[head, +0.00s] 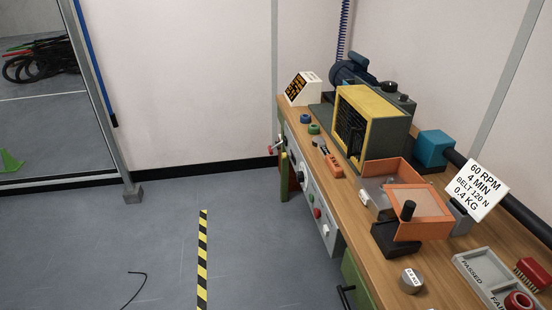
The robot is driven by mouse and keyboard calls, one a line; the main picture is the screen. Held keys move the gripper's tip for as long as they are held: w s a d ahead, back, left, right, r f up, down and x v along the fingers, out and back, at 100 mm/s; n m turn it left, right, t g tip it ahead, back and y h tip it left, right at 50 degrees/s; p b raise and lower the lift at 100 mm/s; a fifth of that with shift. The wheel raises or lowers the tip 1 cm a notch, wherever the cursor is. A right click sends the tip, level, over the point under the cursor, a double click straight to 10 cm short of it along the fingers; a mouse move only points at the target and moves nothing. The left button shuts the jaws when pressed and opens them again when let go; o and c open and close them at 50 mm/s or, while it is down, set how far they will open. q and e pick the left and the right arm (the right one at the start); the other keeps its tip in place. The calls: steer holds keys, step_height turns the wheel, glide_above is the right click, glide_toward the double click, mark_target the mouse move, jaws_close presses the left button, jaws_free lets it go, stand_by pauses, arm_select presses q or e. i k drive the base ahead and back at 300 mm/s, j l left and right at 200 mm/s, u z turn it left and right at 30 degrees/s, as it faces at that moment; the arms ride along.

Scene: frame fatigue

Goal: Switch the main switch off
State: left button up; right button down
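A grey control panel (311,188) runs along the front of the wooden workbench. It carries a dark knob (300,176), a red button (317,213) and a small dial (326,230). A small red part (270,150) sticks out at the bench's far left end. I cannot tell which of these is the main switch, or its position; the labels are too small to read. Neither of my grippers is in view.
The workbench (385,237) holds a yellow-framed machine (372,111), a blue motor (352,69), an orange-rimmed box (420,200) and a passed/fail tray (475,268). A striped tape (202,260) and a thin black cable (135,288) lie on otherwise clear floor left of the bench.

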mark_target(270, 150)
steer(key=i+j+z, duration=0.1)
steer(key=i+j, duration=0.85)
steer(key=i, duration=0.2)
steer(key=i+j, duration=1.1)
steer(key=i+l+z, duration=0.05)
steer(key=i+l, duration=0.05)
